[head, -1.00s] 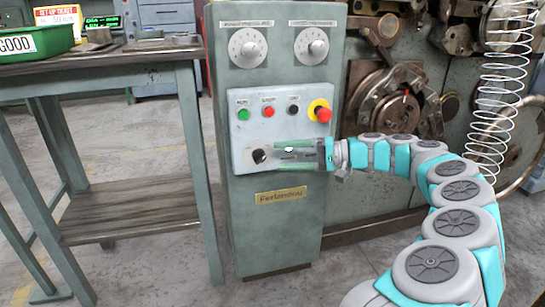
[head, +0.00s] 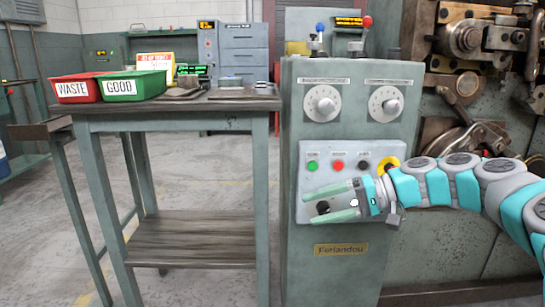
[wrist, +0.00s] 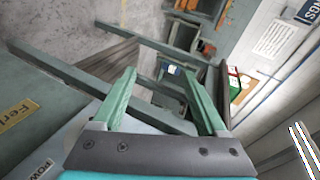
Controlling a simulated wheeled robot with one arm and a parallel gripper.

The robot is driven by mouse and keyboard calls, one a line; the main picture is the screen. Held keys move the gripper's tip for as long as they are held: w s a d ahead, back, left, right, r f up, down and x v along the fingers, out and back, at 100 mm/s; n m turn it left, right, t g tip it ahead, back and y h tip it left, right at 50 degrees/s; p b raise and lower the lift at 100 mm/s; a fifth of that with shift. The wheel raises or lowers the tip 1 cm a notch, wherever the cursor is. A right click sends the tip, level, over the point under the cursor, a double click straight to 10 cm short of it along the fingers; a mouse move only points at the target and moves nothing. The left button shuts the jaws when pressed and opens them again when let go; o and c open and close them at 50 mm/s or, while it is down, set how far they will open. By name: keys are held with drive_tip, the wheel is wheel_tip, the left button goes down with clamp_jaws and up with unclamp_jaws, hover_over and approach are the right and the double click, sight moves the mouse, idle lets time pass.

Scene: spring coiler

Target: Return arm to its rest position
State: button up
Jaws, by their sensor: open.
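My gripper (head: 335,204) is open and empty, with two pale green fingers pointing left. In the head view it lies in front of the control panel (head: 310,185) of the green cabinet. It covers part of the lower panel and the black knob (head: 323,207). My teal and grey arm stretches in from the right edge. In the wrist view both fingers (wrist: 163,98) are spread apart with nothing between them. How far the fingers are from the panel face, I cannot tell.
A bench (head: 185,108) with a red WASTE bin (head: 75,88) and a green GOOD bin (head: 133,85) stands left of the cabinet (head: 335,272). The coiling machine (head: 425,265) is at the right. Open floor (head: 215,155) shows beyond the bench legs.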

drive_tip(key=s+a+f+n+g+h+p, duration=0.1)
drive_tip(key=s+a+g+h+p, duration=0.2)
drive_tip(key=s, duration=0.5)
drive_tip(key=s+a+f+n+h, duration=0.1)
drive_tip(key=s+a+h, duration=0.2)
drive_tip(key=s+a, duration=0.35)
drive_tip(key=s+d+f+h+p, duration=0.1)
drive_tip(key=s+d+f+h, duration=0.1)
drive_tip(key=s, duration=0.4)
drive_tip(key=s+d+f+m+h+p, duration=0.1)
drive_tip(key=s+d+f+h, duration=0.2)
drive_tip(key=s+d, duration=0.3)
drive_tip(key=s+d+f+m+g+h+p, duration=0.1)
drive_tip(key=s+d+f+h, duration=0.1)
drive_tip(key=s+d+f, duration=0.2)
drive_tip(key=s+d, duration=0.1)
drive_tip(key=s, duration=0.2)
drive_tip(key=shift+s+h+p, duration=0.3)
drive_tip(key=shift+s+h, duration=0.05)
drive_tip(key=shift+h, duration=0.05)
